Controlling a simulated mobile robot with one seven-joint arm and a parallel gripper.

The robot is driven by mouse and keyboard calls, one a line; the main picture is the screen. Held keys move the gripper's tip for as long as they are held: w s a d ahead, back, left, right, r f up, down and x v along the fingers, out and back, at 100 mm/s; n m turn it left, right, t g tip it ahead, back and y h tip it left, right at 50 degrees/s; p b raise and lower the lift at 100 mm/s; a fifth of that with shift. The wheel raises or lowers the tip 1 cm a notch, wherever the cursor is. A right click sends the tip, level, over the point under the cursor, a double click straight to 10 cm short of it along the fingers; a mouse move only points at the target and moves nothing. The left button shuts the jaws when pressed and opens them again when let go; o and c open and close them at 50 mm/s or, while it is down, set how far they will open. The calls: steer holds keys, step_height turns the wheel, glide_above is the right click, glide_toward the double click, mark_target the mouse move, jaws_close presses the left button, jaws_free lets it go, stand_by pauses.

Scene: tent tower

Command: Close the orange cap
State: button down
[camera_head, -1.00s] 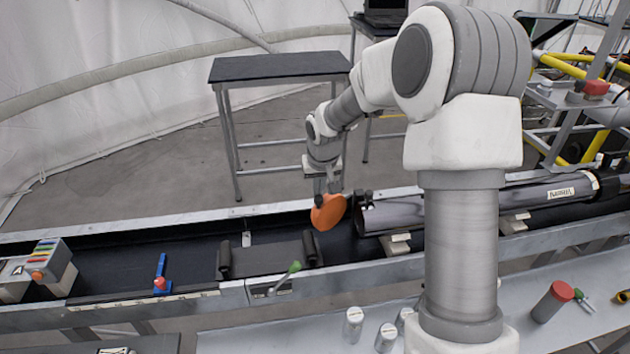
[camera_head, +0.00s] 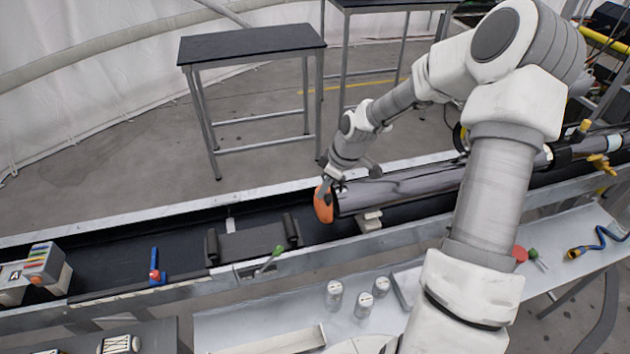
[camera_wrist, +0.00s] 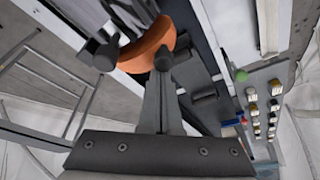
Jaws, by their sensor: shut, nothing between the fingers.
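The orange cap (camera_head: 323,204) is at the left end of the dark, shiny tube (camera_head: 405,187) in the head view. It covers most of the tube's mouth, standing roughly upright; I cannot tell whether it sits fully flush. My gripper (camera_head: 325,183) is at the cap's upper edge on the outer side, apparently touching it. In the wrist view the cap (camera_wrist: 150,48) shows as an orange curve just beyond the fingertips of my gripper (camera_wrist: 162,72). The fingers are together with nothing between them. The wrist view hides part of the cap behind the fingers and dark round parts.
The tube lies in a long dark trough with a metal rim (camera_head: 130,223). A dark cradle (camera_head: 252,241) and a green-tipped lever (camera_head: 276,252) are left of the cap. White-lidded jars (camera_head: 334,294) stand on the front shelf. A dark table (camera_head: 250,43) stands behind.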

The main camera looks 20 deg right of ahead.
steer(key=shift+s+d, duration=0.2)
steer(key=shift+d, duration=0.5)
steer(key=shift+w+a+f, duration=0.1)
steer(key=shift+w+a, duration=0.2)
steer(key=shift+a, duration=0.2)
step_height(320, 180, up, 10)
steer(key=shift+s+d+f+b, duration=0.15)
steer(key=shift+d+f+b, duration=0.05)
steer(key=shift+b, duration=0.15)
